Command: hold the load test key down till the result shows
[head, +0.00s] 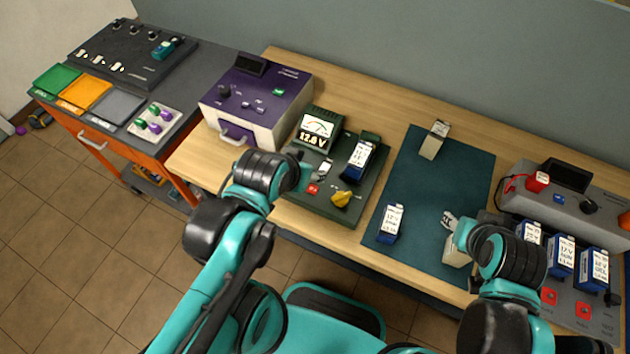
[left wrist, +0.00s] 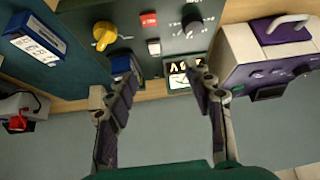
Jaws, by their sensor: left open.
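The dark green tester (head: 352,208) stands on the bench with a dial and a display (head: 313,137) reading about 12.8 V. It has a red key (head: 313,188), a yellow knob (head: 341,199) and a blue battery (head: 358,160) in its bay. The left wrist view shows the red key (left wrist: 149,20), a white key (left wrist: 154,47) and a black knob (left wrist: 194,22); I cannot read which is the load test key. My left gripper (left wrist: 155,92) is open and empty over the tester, its fingers apart from the keys.
A purple charger (head: 262,92) stands left of the tester. A dark teal mat (head: 408,178) to the right holds a blue battery (head: 390,223) and a pale block (head: 434,139). A grey unit (head: 585,215) and several batteries stand at the right. An orange cart (head: 95,150) is at the left.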

